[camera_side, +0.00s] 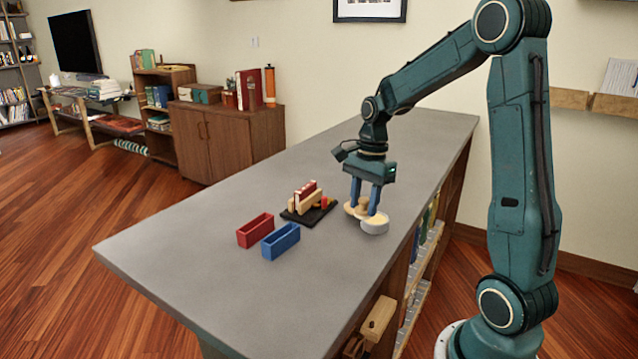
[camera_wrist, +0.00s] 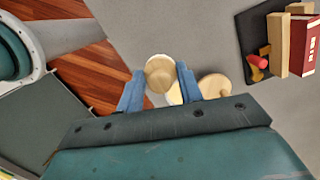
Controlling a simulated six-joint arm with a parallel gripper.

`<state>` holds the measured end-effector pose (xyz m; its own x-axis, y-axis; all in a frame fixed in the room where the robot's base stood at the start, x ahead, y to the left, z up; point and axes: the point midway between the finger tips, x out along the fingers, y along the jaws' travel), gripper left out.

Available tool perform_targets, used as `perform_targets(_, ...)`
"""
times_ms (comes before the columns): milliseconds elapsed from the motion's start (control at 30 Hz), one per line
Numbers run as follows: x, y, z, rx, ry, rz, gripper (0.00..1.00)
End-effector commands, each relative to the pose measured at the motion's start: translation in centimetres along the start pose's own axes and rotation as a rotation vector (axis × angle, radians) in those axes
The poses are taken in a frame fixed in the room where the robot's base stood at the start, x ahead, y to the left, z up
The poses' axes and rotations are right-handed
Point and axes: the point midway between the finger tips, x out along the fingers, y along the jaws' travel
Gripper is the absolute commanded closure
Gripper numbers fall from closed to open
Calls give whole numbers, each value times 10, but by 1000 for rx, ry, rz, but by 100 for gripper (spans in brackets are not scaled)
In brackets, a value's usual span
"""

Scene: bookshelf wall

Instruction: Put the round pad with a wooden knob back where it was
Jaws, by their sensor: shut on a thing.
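My gripper (camera_side: 366,203) is over the right part of the grey counter, pointing down. In the wrist view its blue fingers (camera_wrist: 160,88) are shut on a round, pale tan piece with a wooden knob, the round pad (camera_wrist: 160,72). In the side view the knob (camera_side: 364,203) shows between the fingers, with the rest partly hidden. A shallow round grey dish with a cream inside (camera_side: 375,225) is just below the right finger. A flat tan disc (camera_wrist: 214,85) lies beside the right finger in the wrist view. I cannot tell whether the pad touches the dish.
A black stand (camera_side: 308,212) holds red and tan upright blocks, with a small red and yellow piece beside them. A red open box (camera_side: 255,231) and a blue open box (camera_side: 281,241) stand to its front left. The counter's far end and left front are clear.

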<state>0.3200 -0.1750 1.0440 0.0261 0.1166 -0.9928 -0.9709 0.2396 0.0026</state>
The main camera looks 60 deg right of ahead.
Motion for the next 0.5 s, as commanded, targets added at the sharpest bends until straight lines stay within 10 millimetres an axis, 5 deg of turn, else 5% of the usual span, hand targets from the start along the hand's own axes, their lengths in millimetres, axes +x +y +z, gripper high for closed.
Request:
perform_targets(200, 33, 0, -4, 1, -1, 2, 89)
perform_targets(500, 41, -1, -5, 0, 0, -1, 89)
